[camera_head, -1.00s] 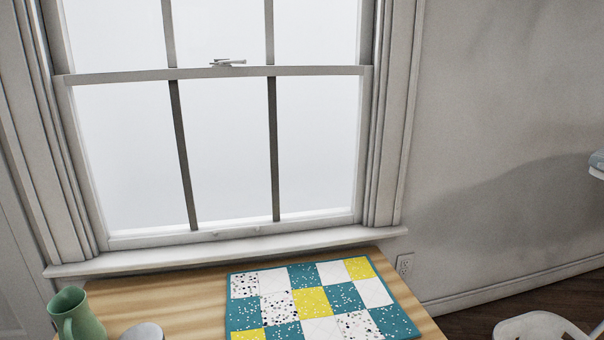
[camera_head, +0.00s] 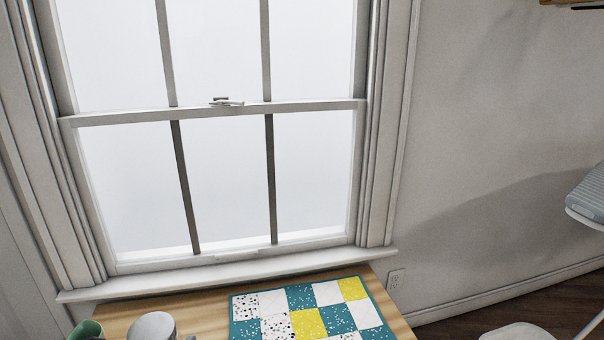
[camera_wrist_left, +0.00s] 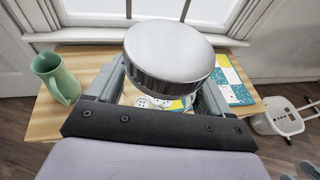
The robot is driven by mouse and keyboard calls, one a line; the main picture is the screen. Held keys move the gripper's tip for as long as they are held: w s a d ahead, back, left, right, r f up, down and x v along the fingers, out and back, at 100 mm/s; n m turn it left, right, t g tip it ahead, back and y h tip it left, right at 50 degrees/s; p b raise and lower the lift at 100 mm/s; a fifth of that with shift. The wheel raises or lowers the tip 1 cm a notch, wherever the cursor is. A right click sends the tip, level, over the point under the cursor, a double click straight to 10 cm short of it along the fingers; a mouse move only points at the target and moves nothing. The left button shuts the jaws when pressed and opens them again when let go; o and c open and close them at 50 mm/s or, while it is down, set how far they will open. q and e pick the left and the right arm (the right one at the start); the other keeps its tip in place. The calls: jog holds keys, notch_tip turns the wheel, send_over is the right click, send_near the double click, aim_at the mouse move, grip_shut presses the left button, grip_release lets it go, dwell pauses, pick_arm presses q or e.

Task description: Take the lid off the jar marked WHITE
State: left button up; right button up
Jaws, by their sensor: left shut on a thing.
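A round, silvery metal lid (camera_wrist_left: 168,52) fills the middle of the left wrist view. My left gripper (camera_wrist_left: 166,84) is shut on its sides. The lid (camera_head: 152,324) also shows at the bottom edge of the head view, above the wooden table. White buttons (camera_wrist_left: 148,101) show below the lid, between the fingers; the jar's body and any WHITE marking are not readable. Whether the lid is fully clear of the jar is hidden.
A green jug (camera_wrist_left: 56,78) stands left of the gripper on the wooden table (camera_wrist_left: 45,118). A patchwork quilt (camera_head: 310,312) lies to the right. The window sill (camera_head: 220,277) runs behind.

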pick_arm(q)
notch_tip(320, 180, up, 16)
jog(key=p, duration=1.5)
pick_arm(e)
jog(key=s+d+r+h, duration=0.2)
jog(key=d+r, duration=0.3)
jog(key=r, duration=0.3)
jog(key=shift+s+r+g, duration=0.3)
jog(key=shift+s, duration=0.3)
pick_arm(q)
jog(key=f, duration=0.2)
jog(key=s+f, duration=0.1)
jog(key=shift+f, duration=0.4)
pick_arm(e)
jog(key=c, duration=0.5)
pick_arm(q)
jog(key=shift+s+f, duration=0.1)
jog(key=shift+f, duration=0.1)
pick_arm(e)
jog(key=shift+s, duration=0.1)
jog(key=c, duration=0.4)
pick_arm(q)
jog(key=shift+s, duration=0.15)
pick_arm(e)
jog(key=shift+s+d, duration=0.1)
jog(key=shift+c, duration=0.2)
